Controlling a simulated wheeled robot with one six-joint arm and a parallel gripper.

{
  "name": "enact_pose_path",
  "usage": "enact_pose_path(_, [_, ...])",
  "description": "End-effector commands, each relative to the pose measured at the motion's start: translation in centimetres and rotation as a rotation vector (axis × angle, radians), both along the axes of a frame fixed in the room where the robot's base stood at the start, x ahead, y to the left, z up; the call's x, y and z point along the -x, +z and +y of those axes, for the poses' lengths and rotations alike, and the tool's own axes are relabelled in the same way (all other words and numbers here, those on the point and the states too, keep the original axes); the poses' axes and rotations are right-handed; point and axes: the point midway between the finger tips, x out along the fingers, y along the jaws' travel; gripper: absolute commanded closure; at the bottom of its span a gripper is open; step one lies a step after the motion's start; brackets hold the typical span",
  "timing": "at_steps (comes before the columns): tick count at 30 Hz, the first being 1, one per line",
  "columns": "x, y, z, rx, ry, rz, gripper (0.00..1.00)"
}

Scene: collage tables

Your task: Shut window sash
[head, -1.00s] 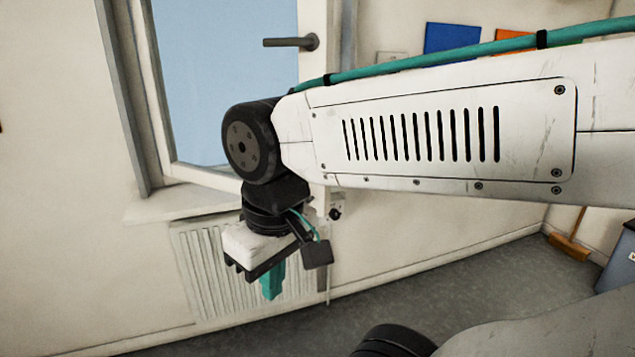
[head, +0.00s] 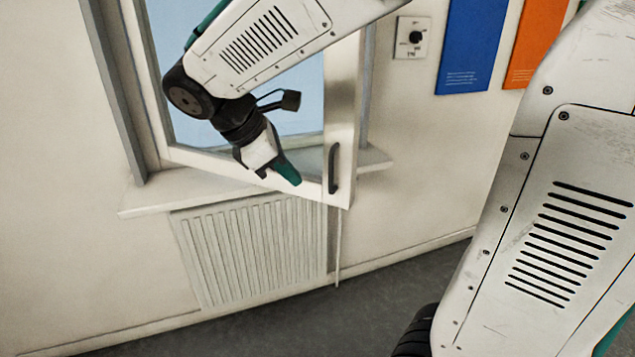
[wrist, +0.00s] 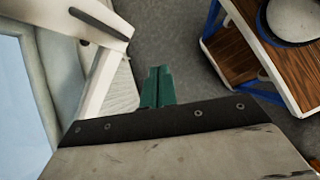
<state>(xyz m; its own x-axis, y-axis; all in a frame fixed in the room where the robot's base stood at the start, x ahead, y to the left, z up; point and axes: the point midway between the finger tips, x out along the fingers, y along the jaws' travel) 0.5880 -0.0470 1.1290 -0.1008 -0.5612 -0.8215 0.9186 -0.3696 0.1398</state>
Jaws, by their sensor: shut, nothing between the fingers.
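The white window sash (head: 343,110) stands open, swung into the room. Its lower right corner juts out past the sill. A dark upright pull grip (head: 334,168) is on its right stile, near the bottom. My gripper (head: 288,174), with teal fingers, is shut and empty. It is in front of the sash's bottom rail, left of the grip, and I cannot tell whether it touches. In the wrist view the shut fingertips (wrist: 157,85) point over the floor, with the sash (wrist: 60,15) and the dark grip (wrist: 98,25) at upper left. My arm hides part of the pane.
The sill (head: 150,200) runs under the window, with a ribbed radiator (head: 250,250) below it. A wall control (head: 410,37) and blue (head: 470,45) and orange posters (head: 537,40) are at right. The wrist view shows a wooden blue-framed table (wrist: 240,65) at right.

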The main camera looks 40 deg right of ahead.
Motion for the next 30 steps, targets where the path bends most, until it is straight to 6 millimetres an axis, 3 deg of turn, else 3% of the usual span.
enact_pose_path(3, [-3.3,-0.4,1.0,0.086,0.151,0.104,1.00])
enact_pose_path(9, [-5.5,-0.7,1.5,0.147,0.257,0.180,1.00])
enact_pose_path(14, [-5.5,-1.9,0.3,0.151,0.261,0.186,1.00])
enact_pose_path(26, [-4.7,-7.8,-5.6,0.149,0.257,0.187,1.00])
enact_pose_path(30, [-4.5,-7.6,-7.8,0.149,0.256,0.181,1.00])
